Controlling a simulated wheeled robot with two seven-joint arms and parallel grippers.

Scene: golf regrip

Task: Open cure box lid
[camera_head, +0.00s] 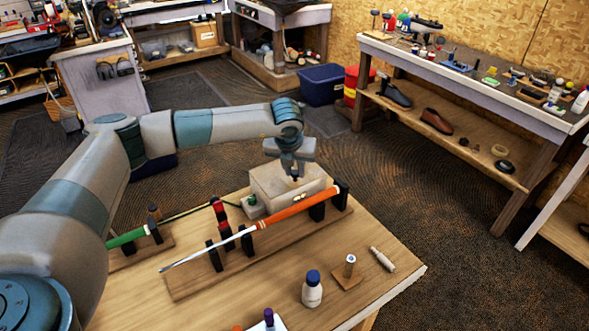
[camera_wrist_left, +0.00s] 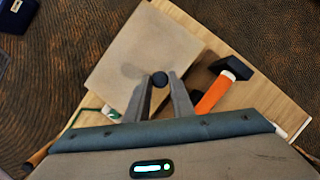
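The cure box (camera_head: 283,186) is a pale beige box at the back of the wooden table, with its lid flat on top in the head view. In the left wrist view its square lid (camera_wrist_left: 125,60) fills the upper middle, with a small round black knob (camera_wrist_left: 160,79). My left gripper (camera_head: 295,177) points down over the lid. In the head view the knob is hidden by the fingers. My right gripper is not in view.
A golf club with an orange grip (camera_head: 298,208) lies on black holders just in front of the box. A green-gripped club (camera_head: 127,237) lies at the left. A white bottle with blue cap (camera_head: 312,289) stands near the front.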

